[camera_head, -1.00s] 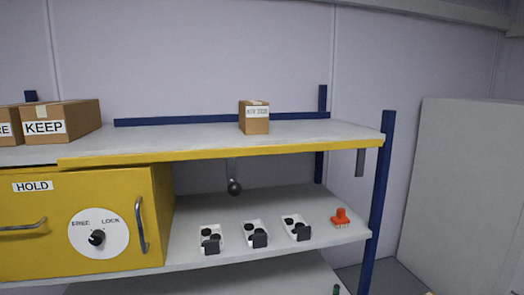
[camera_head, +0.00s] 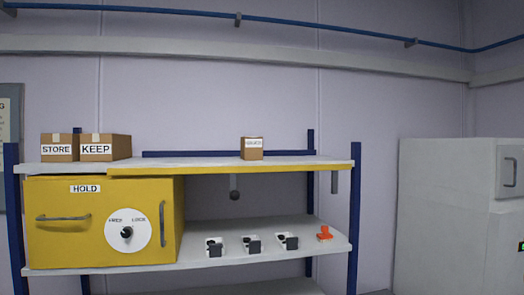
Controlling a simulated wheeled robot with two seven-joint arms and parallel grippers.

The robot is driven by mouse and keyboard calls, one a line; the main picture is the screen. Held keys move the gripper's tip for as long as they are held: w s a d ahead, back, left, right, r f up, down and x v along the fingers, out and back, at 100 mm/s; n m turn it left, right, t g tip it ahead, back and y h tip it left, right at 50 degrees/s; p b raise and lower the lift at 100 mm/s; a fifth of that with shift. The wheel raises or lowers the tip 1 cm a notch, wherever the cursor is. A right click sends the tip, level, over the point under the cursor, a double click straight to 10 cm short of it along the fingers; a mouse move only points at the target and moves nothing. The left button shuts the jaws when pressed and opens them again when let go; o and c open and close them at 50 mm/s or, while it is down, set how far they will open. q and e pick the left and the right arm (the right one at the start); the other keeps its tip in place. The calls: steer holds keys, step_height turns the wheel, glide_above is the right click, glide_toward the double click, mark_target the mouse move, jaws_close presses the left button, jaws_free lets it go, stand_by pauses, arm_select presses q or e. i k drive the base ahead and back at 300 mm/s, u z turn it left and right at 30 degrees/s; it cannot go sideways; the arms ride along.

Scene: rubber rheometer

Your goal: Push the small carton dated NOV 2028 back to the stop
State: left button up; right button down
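The small carton (camera_head: 252,149) is a brown box with a white label on its front. It stands upright on the top shelf (camera_head: 215,164), right of the middle. The label is too small to read clearly now; in the earlier frame it looks like NOV 2028. A blue rail (camera_head: 200,153) runs along the back of the shelf behind the carton. Whether the carton touches the rail cannot be told. Neither of my grippers is in view.
Two larger cartons, STORE (camera_head: 57,147) and KEEP (camera_head: 104,147), stand at the shelf's left. Several small trays and a red item (camera_head: 324,234) sit on the lower shelf. A grey cabinet (camera_head: 435,220) stands right.

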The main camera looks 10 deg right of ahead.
mark_target(251, 146)
steer(key=u, duration=0.4)
steer(key=k, duration=0.25)
steer(key=z, duration=1.4)
steer(key=i, duration=0.8)
